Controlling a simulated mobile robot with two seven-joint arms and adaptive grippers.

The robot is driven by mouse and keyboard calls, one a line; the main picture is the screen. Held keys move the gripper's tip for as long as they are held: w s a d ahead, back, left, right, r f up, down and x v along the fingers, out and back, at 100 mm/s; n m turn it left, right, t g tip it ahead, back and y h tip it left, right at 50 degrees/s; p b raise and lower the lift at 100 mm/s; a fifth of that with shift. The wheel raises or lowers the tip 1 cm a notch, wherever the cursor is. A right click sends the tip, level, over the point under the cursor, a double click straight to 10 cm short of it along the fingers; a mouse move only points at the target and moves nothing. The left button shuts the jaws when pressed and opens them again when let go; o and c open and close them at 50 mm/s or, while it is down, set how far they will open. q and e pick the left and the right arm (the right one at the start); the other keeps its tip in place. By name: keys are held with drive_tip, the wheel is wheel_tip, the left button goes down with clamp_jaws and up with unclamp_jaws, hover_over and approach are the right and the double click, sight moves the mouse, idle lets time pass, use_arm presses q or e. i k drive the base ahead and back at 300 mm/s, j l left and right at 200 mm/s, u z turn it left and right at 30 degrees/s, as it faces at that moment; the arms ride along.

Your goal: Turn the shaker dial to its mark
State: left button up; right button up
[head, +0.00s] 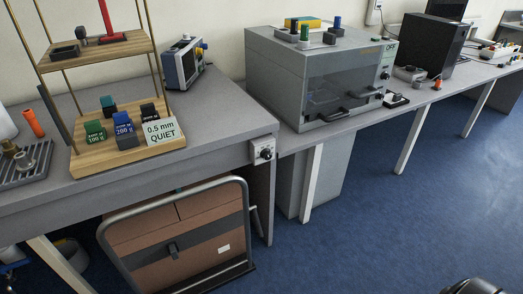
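A small light box with a round black dial (265,154) is fixed to the front edge of the grey table, at its right corner. The dial's pointer and any mark are too small to read. A sign (162,132) reading "0.5 mm QUIET" stands on the lower shelf of the wooden stand (110,160) on this table. Neither of my grippers shows in the head view. A dark rounded part cuts the bottom edge at the right; I cannot tell what it is.
A wheeled cart (180,240) with a brown box stands below the table, left of the dial. A grey cabinet (320,80) sits on the right bench. Blocks labelled 100 g and 200 g (124,131) sit on the stand. The blue floor (420,200) is open at right.

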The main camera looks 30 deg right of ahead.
sight(266, 154)
drive_tip(key=i+l, duration=0.1)
drive_tip(key=l, duration=0.3)
drive_tip(key=i+l, duration=0.15)
drive_tip(key=l, duration=0.2)
drive_tip(key=i+l, duration=0.1)
drive_tip(key=l, duration=0.3)
drive_tip(key=i+l, duration=0.15)
drive_tip(key=l, duration=0.25)
